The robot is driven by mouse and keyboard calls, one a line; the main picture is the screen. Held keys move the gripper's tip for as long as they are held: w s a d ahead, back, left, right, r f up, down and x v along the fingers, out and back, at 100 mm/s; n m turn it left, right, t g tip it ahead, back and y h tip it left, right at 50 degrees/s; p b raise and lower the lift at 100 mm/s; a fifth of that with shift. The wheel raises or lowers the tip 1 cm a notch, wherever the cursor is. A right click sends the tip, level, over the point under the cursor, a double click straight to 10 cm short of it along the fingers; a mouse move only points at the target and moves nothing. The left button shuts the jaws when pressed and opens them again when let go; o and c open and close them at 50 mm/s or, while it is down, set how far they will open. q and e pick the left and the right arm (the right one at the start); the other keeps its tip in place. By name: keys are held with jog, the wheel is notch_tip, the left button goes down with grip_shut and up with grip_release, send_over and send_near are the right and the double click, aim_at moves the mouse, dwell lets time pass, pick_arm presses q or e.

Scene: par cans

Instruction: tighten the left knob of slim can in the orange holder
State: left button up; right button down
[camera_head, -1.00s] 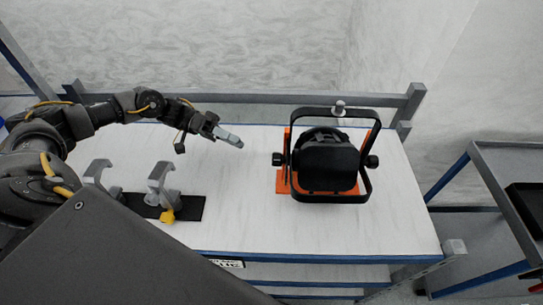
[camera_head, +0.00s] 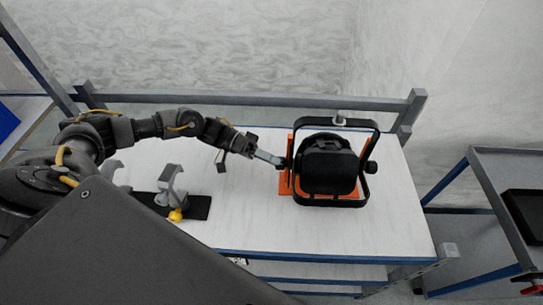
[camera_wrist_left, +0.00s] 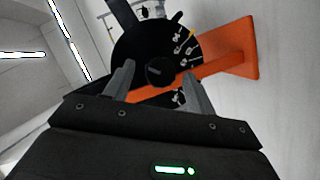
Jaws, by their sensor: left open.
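The slim can (camera_head: 328,174) is black, framed by a black yoke, and stands in the orange holder (camera_head: 284,186) on the right half of the table. The holder also shows as an orange plate and bar in the left wrist view (camera_wrist_left: 240,50). My left gripper (camera_head: 277,160) is open at the can's left side. In the left wrist view, the round black left knob (camera_wrist_left: 160,71) lies between and just beyond the two grey fingertips (camera_wrist_left: 157,80). The fingers partly hide this knob in the head view. The right knob (camera_head: 371,167) is on the far side.
A grey rail (camera_head: 250,99) runs along the back. The white tabletop (camera_head: 250,215) in front of the can is clear. A grey cart (camera_head: 490,175) stands at right.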

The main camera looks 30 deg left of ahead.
pick_arm(q)
jog(key=shift+d, duration=0.1)
jog(key=c, duration=1)
jog(key=shift+s+d+r+m+t+y+p, duration=0.2)
jog(key=shift+m+t+y, duration=0.7)
jog(key=shift+m, duration=0.95)
jog(key=shift+s+a+f+m+t+y+p, duration=0.1)
jog(key=shift+m+t+y+p, duration=0.3)
jog(key=shift+m+t, duration=1.15)
jog(key=shift+s+d+r+m+t+y+p, duration=0.15)
jog(key=shift+m+t+y, duration=0.6)
jog(key=shift+m, duration=1.45)
